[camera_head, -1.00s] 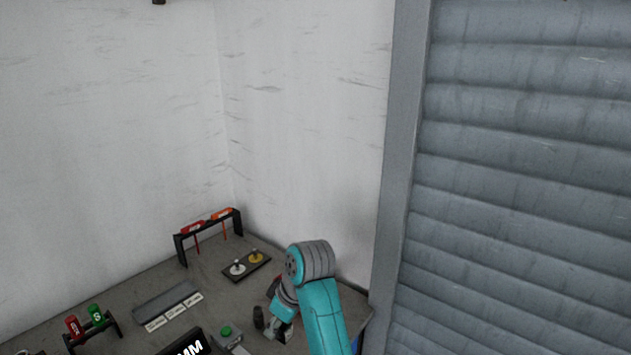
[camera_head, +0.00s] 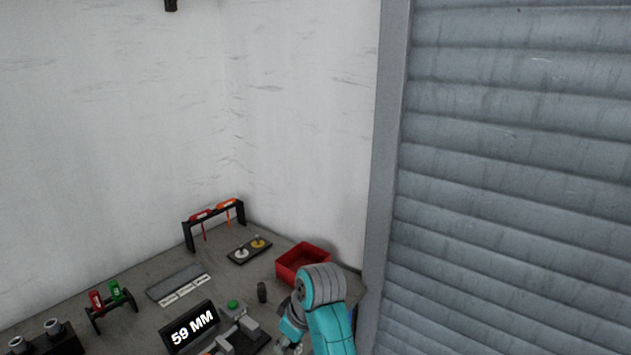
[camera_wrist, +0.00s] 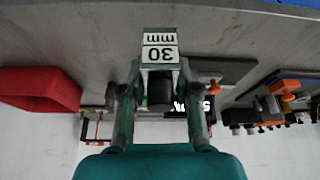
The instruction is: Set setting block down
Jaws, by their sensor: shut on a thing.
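The setting block (camera_wrist: 160,48) is a small pale block marked "30 mm", upside down in the wrist view. My gripper (camera_wrist: 160,74) is shut on it, with one finger on each side. In the head view my gripper (camera_head: 290,335) is low at the front right of the bench, right of the green-button device. I cannot make out the block there. In the wrist view the bench surface shows beyond the block, but I cannot tell whether the block touches it.
A red bin (camera_head: 302,262) stands behind my arm. A dark cylinder (camera_head: 262,292) stands left of my gripper. The green-button device (camera_head: 238,328) and "59 MM" display (camera_head: 192,328) are further left. A labelled grey tray (camera_head: 180,285) and screwdriver rack (camera_head: 213,212) lie beyond.

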